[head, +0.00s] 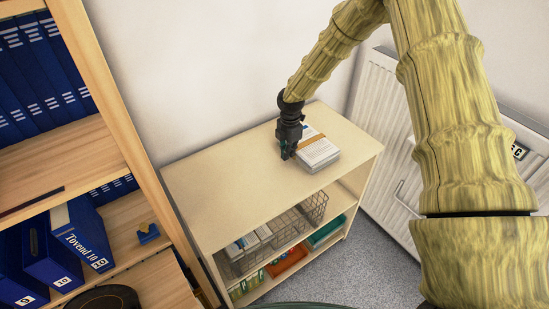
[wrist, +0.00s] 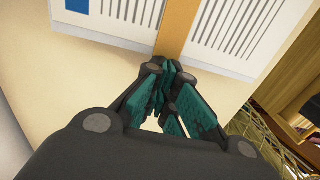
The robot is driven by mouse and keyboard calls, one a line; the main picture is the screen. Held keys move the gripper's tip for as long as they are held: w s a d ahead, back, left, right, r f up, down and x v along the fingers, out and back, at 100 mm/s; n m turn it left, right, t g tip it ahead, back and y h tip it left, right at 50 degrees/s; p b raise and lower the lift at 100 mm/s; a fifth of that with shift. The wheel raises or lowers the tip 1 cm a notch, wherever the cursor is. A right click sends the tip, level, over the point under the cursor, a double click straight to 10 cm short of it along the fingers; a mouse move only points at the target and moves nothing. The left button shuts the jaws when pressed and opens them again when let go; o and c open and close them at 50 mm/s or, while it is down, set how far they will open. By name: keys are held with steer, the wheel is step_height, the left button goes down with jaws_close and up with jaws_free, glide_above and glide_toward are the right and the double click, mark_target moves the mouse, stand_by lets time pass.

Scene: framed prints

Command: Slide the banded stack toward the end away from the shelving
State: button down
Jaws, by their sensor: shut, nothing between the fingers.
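The banded stack (head: 320,153), white printed sheets with a tan band, lies flat on the pale wooden top of a low cabinet (head: 228,188), near its right end. The shelving (head: 115,150) stands beyond the cabinet's left end. My gripper (head: 287,156) is shut and empty, pointing down beside the stack's left side, the side toward the shelving. In the wrist view the closed fingertips (wrist: 168,66) are at the stack's near edge, in line with the band (wrist: 178,28). I cannot tell whether they touch it. My gripper hides a little of the stack's left side in the head view.
The cabinet top is bare left of the stack, with a short bare strip to its right. A white radiator (head: 375,110) stands beyond the right end, and a wall runs behind. Wire baskets (head: 312,207) and coloured boxes fill the shelves below.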

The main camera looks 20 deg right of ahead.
mark_target(303, 146)
steer(key=d, duration=0.2)
steer(key=w+d, duration=0.1)
steer(key=d, duration=0.2)
steer(key=w+d, duration=0.1)
steer(key=d, duration=0.1)
steer(key=shift+d, duration=0.3)
steer(key=shift+a, duration=0.15)
steer(key=shift+a, duration=0.3)
steer(key=a, duration=0.3)
steer(key=shift+s+r, duration=0.25)
steer(key=shift+s, duration=0.15)
step_height(303, 146, up, 9)
steer(key=b, duration=0.2)
steer(key=shift+r, duration=0.15)
